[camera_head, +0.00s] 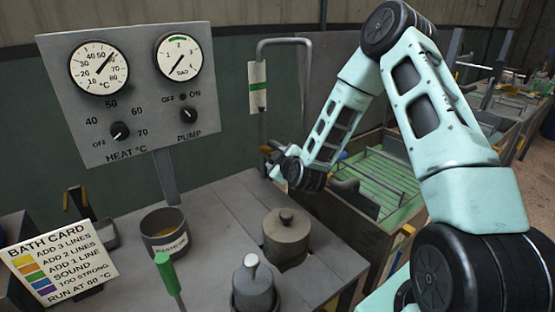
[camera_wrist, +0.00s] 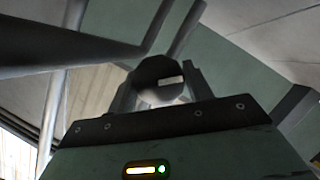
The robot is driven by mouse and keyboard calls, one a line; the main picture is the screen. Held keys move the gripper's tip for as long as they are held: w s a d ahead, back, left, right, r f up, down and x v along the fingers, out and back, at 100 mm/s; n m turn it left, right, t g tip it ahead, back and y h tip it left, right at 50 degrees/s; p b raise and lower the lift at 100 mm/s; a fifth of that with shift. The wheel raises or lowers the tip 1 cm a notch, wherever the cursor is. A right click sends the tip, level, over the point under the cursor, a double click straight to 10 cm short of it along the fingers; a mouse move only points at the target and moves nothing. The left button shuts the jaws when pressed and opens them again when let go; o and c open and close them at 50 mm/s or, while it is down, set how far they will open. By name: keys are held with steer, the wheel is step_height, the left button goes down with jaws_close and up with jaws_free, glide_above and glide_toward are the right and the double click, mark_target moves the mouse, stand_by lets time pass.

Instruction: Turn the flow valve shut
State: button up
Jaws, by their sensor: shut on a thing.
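The flow valve shows in the wrist view as a dark round knob (camera_wrist: 152,74) with a pale mark on its face. My gripper (camera_wrist: 162,88) has one finger on each side of the knob and is shut on it. In the head view my gripper (camera_head: 272,161) is at the lower end of a grey bent pipe (camera_head: 263,122), behind the bench. There the knob is mostly hidden by my gripper, and its exact angle cannot be told. A white tag with a green band (camera_head: 258,87) hangs at the pipe.
A gauge panel (camera_head: 130,139) with two dials and two knobs stands at left. The grey bench (camera_head: 217,205) holds a labelled pot (camera_head: 164,243), lidded vessels (camera_head: 286,247) and a bath card (camera_head: 58,262). A green-floored tank (camera_head: 385,178) lies below my arm.

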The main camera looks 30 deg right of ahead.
steer(key=shift+m+y+b, duration=0.45)
steer(key=shift+m+y, duration=0.55)
steer(key=shift+m, duration=0.6)
steer(key=o, duration=1)
steer(key=shift+r, duration=0.1)
steer(key=shift+c, duration=0.2)
steer(key=shift+d, duration=0.1)
steer(key=shift+d, duration=0.15)
steer(key=shift+r, duration=0.1)
